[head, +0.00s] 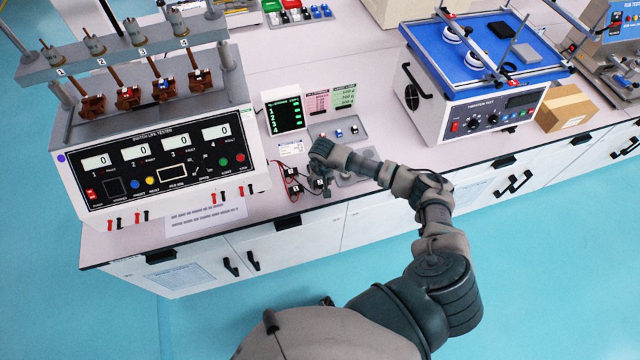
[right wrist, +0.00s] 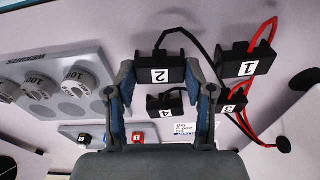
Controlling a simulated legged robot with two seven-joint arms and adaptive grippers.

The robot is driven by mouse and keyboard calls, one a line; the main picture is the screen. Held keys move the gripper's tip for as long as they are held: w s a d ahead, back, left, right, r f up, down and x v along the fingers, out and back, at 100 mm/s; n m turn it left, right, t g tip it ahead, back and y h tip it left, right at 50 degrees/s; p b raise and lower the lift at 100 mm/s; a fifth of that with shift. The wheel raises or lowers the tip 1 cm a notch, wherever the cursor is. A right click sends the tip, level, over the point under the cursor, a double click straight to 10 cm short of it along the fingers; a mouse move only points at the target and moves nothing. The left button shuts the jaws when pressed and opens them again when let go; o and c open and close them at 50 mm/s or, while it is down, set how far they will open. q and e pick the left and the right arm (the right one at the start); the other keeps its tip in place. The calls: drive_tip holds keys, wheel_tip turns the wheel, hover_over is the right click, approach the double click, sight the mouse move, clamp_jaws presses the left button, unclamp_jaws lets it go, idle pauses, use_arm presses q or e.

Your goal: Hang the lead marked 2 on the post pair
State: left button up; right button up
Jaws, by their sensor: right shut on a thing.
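The lead marked 2 is a black block with a white number label (right wrist: 160,75) and a black cable, seen in the right wrist view. My right gripper (right wrist: 160,82) is shut on it, one finger at each side; in the head view the gripper (head: 321,182) is at the bench's front part, right of the tester. Pairs of red and black posts (head: 140,216) stick out along the tester's lower front edge; I cannot tell which pair is meant. The gripper is to the right of them. My left gripper is not in view.
Leads marked 1 (right wrist: 247,68), 3 (right wrist: 230,99) and 4 (right wrist: 165,107) lie close by, with red and black cables. A grey weights tray (right wrist: 62,85) is beside the gripper. The switch life tester (head: 160,165) stands at left; a blue-topped vibration tester (head: 480,50) stands at right.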

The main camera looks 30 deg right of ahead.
sight(320, 183)
drive_tip(key=shift+d+r+p, duration=0.15)
drive_tip(key=shift+r+p, duration=0.3)
drive_tip(key=shift+r, duration=0.2)
drive_tip(key=shift+a+r+p, duration=0.2)
drive_tip(key=shift+r+p, duration=0.65)
drive_tip(key=shift+r, duration=1.45)
drive_tip(key=shift+d, duration=0.1)
drive_tip(key=shift+r+p, duration=0.2)
drive_tip(key=shift+p, duration=0.1)
wheel_tip(320, 183, up, 12)
drive_tip(key=p, duration=0.5)
drive_tip(key=shift+f+p, duration=0.15)
drive_tip(key=shift+p, duration=0.15)
drive_tip(key=shift+s, duration=0.15)
